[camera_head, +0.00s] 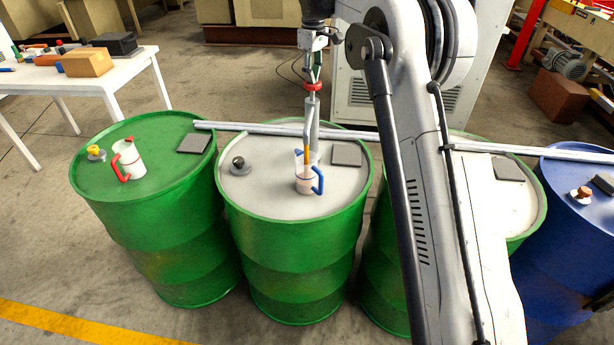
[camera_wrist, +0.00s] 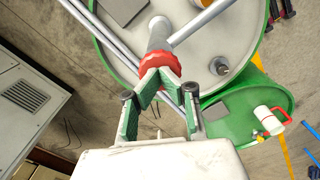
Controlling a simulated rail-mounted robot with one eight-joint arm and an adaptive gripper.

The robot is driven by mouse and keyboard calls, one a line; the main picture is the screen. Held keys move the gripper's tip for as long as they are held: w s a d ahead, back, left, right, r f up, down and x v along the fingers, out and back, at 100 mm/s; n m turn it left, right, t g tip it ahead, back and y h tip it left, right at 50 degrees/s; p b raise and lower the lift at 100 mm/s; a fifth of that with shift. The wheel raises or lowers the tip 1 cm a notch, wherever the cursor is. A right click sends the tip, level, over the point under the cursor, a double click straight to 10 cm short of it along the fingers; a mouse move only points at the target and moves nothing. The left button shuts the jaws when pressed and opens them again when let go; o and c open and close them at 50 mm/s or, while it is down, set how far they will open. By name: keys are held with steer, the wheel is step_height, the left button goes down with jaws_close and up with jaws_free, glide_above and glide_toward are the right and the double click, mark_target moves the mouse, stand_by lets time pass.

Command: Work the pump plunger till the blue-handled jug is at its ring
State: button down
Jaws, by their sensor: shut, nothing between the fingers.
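The blue-handled jug (camera_head: 305,185) stands upright on the pale top of the middle green drum, under the pump's spout. A thin reddish ring runs around its pale wall; the liquid level is too small to tell. An orange-yellow streak shows between spout and jug; I cannot tell whether it is liquid. The pump (camera_head: 313,118) rises behind the jug, with a red plunger top (camera_head: 313,87), which also shows in the wrist view (camera_wrist: 160,82). My gripper (camera_head: 314,76) is shut above the plunger top, its green-padded fingertips (camera_wrist: 159,68) together and seemingly touching it.
A red-handled jug (camera_head: 128,162) stands on the left green drum. A dark cap (camera_head: 239,164) and a grey pad (camera_head: 346,154) lie beside the jug. A white table (camera_head: 90,85) stands at back left.

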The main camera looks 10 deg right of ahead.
mark_target(312, 85)
steer(key=shift+f+b, duration=0.85)
steer(key=shift+f, duration=0.75)
steer(key=shift+r, duration=0.2)
steer(key=shift+r+p, duration=1.85)
steer(key=shift+r, duration=1.2)
steer(key=shift+f, duration=0.1)
steer(key=shift+f+b, duration=1.75)
steer(key=shift+f, duration=1.3)
steer(key=shift+r+p, duration=1.75)
steer(key=shift+r, duration=1.4)
steer(key=shift+r, duration=0.1)
